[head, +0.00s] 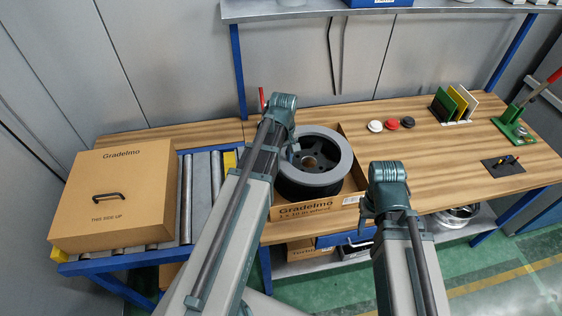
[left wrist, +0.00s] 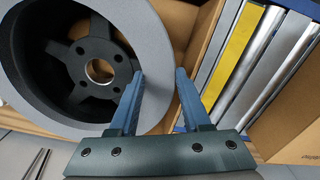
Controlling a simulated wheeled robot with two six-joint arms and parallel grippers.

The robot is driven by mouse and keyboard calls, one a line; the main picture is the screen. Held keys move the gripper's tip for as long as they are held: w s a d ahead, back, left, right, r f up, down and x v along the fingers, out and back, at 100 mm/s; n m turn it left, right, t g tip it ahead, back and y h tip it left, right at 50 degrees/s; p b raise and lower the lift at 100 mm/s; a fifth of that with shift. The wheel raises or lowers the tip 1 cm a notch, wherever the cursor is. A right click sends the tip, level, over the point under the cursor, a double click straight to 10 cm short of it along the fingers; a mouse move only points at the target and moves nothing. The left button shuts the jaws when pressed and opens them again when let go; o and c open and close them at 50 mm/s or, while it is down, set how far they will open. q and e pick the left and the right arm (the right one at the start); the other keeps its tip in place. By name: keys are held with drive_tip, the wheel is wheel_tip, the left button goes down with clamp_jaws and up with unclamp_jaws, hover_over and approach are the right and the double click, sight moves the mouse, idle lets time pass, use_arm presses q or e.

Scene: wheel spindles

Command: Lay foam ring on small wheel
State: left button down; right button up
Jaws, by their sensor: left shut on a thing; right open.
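A flat grey foam ring (head: 335,148) is over a black wheel (head: 292,187) in an open cardboard box (head: 315,205). The ring covers the wheel's upper rim, and the spoked hub (left wrist: 95,68) shows through its hole. I cannot tell if ring and wheel fully touch. My left gripper (head: 291,150) is shut on the ring's left edge. In the left wrist view, the fingers (left wrist: 161,74) straddle the ring's band (left wrist: 158,45), one inside the hole and one outside. My right gripper (head: 368,215) is open and empty, in front of the box's right side; its fingers are mostly hidden.
A closed carton (head: 120,190) with a handle stands on the roller conveyor (head: 200,185) at left. Red, white and black round pieces (head: 392,123), a rack of panels (head: 455,105) and a green press (head: 515,125) stand at right.

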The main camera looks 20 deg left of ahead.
sight(281, 157)
use_arm(q)
drive_tip(key=shift+w+a+f, duration=0.1)
drive_tip(key=shift+w+a, duration=0.3)
drive_tip(key=shift+w, duration=0.2)
drive_tip(key=shift+w+a+f, duration=0.1)
drive_tip(key=shift+w+a, duration=0.3)
drive_tip(key=shift+w, duration=0.2)
wheel_tip(281, 157, down, 4)
drive_tip(key=b, duration=0.4)
drive_tip(key=shift+s+r, duration=0.15)
drive_tip(key=shift+r, duration=0.2)
drive_tip(key=shift+c, duration=1.8)
unclamp_jaws()
drive_tip(key=shift+r+p, duration=0.1)
drive_tip(key=shift+p, duration=0.2)
